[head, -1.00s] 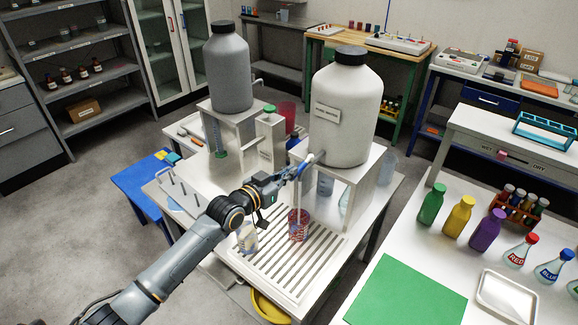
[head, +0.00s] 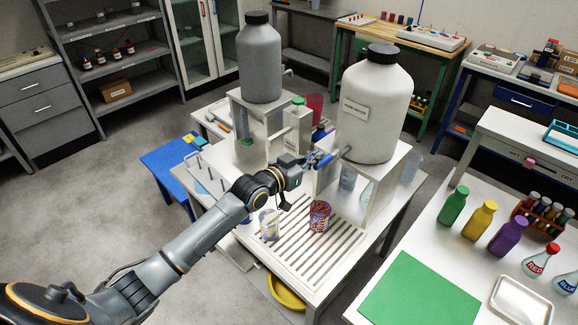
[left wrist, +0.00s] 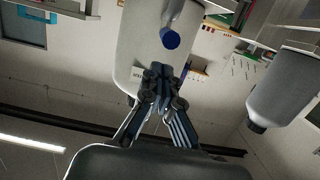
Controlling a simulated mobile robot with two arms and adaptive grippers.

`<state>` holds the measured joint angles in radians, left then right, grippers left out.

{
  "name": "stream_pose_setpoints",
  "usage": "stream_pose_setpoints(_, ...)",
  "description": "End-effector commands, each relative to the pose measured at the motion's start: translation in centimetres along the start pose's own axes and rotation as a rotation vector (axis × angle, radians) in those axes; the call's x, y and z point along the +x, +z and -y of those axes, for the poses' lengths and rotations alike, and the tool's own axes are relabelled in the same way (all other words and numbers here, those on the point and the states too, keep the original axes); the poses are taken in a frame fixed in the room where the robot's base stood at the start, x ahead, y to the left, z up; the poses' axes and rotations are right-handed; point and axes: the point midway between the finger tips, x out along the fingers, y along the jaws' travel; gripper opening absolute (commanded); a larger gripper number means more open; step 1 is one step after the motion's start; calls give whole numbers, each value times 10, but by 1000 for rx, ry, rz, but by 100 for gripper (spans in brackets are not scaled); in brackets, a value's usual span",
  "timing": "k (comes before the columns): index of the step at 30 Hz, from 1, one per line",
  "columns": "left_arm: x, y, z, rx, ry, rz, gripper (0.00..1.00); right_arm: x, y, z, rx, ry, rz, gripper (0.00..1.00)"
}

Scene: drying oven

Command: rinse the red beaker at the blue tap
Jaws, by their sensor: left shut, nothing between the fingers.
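The red beaker (head: 320,216) stands upright on the slatted drain board (head: 303,268), below the tap of the white carboy (head: 375,105). The blue tap (head: 325,161) sits low on the carboy's left side. No stream shows under it. My left gripper (head: 314,161) is at the tap, shut and empty; I cannot tell whether it touches. In the left wrist view the shut fingers (left wrist: 161,73) point toward the carboy, with the tap's blue round end (left wrist: 171,39) just beyond the tips. My right gripper is not in view.
A second beaker (head: 269,224) stands on the drain board left of the red one. A grey carboy (head: 259,60) stands on a stand behind. A yellow basin (head: 286,291) is below the board. The right bench holds bottles and a green mat (head: 421,290).

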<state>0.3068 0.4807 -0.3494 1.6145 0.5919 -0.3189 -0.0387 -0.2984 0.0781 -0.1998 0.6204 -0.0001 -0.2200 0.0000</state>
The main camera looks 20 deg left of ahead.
Motion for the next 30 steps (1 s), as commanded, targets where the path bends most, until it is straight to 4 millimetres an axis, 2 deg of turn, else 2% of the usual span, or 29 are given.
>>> stream_pose_setpoints(9, -63, 8, 0, 2, 0, 1, 0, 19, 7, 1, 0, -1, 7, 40)
stream_pose_setpoints(15, -91, 9, 0, 0, 0, 0, 0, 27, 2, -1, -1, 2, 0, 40)
stream_pose_setpoints(21, -100, 7, 0, 1, 0, -1, 0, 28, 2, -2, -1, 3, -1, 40)
stream_pose_setpoints(30, -100, 7, 0, 0, 0, -1, 0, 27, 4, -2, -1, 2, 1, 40)
